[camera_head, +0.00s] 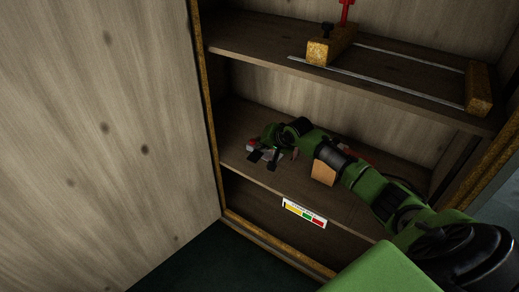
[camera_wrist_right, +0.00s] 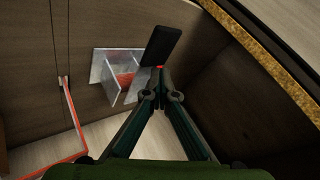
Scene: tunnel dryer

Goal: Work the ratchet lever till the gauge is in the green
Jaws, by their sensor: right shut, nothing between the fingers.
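A gauge strip (camera_head: 304,213) with yellow, green and red bands is on the front below the lower shelf. Its pointer is too small to read. My right gripper (camera_head: 263,159) is over the left part of the lower shelf, shut and empty. In the right wrist view its fingers (camera_wrist_right: 158,84) come together beside a grey metal bracket (camera_wrist_right: 103,68) with a red part inside. A small red and grey piece (camera_head: 252,145) shows just left of the gripper in the head view. I cannot tell which part is the ratchet lever. My left gripper is out of view.
The upper shelf (camera_head: 400,75) carries a wooden block (camera_head: 322,50) with a black knob and red upright, thin metal rails and an end block (camera_head: 479,92). A tan block (camera_head: 323,173) is beside my right arm. The cabinet's side panel (camera_head: 110,120) stands at left.

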